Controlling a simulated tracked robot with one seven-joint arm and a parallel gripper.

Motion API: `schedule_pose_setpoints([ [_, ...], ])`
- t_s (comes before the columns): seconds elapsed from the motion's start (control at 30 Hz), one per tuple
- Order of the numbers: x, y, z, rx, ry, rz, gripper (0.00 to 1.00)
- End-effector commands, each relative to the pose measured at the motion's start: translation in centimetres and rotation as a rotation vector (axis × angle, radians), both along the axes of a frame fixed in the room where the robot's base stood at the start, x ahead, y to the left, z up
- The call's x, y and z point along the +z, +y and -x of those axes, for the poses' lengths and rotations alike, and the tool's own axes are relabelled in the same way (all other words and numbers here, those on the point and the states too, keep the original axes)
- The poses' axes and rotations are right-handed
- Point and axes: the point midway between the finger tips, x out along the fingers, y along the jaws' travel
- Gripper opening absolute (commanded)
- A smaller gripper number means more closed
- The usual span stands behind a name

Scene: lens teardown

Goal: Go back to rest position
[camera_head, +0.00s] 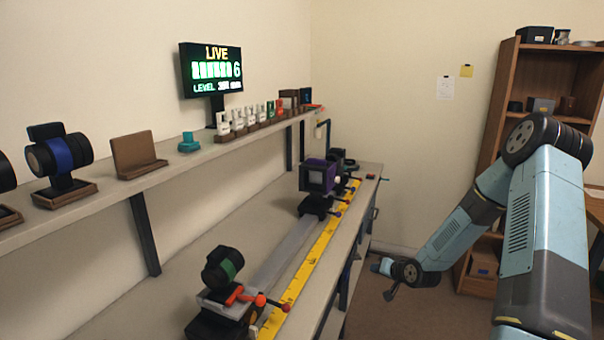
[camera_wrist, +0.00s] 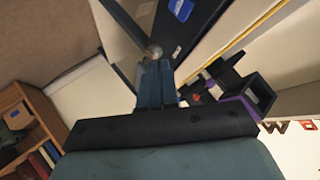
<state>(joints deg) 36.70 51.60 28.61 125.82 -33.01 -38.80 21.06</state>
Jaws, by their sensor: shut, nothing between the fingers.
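My gripper (camera_head: 381,266) hangs in the air to the right of the bench, at the low end of my arm in the head view. It is small there. In the wrist view my gripper (camera_wrist: 153,60) shows its fingers together, with nothing between them. The purple-framed holder (camera_head: 318,176) stands on the bench rail, apart from my gripper. It also shows in the wrist view (camera_wrist: 243,103), right of the fingers.
A shelf (camera_head: 100,208) above holds lenses and several small pieces. A wooden bookcase (camera_head: 509,85) stands behind my arm. Floor between is clear.

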Motion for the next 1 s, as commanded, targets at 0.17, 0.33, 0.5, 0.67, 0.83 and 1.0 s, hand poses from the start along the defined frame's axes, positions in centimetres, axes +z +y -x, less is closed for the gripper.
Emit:
schedule_pose_setpoints([
  [0.17, 3.7, -0.5, 0.6, 0.036, 0.046, 0.140, 0.00],
  [0.33, 7.2, -1.0, 1.6, 0.054, 0.090, 0.258, 0.00],
  [0.5, 11.0, -1.4, 2.9, 0.060, 0.131, 0.364, 0.00],
  [0.67, 14.8, -1.6, 4.6, 0.058, 0.165, 0.452, 0.00],
  [0.83, 18.9, -1.8, 6.8, 0.048, 0.199, 0.531, 0.00],
  [1.0, 23.0, -1.7, 9.4, 0.034, 0.230, 0.593, 0.00],
])
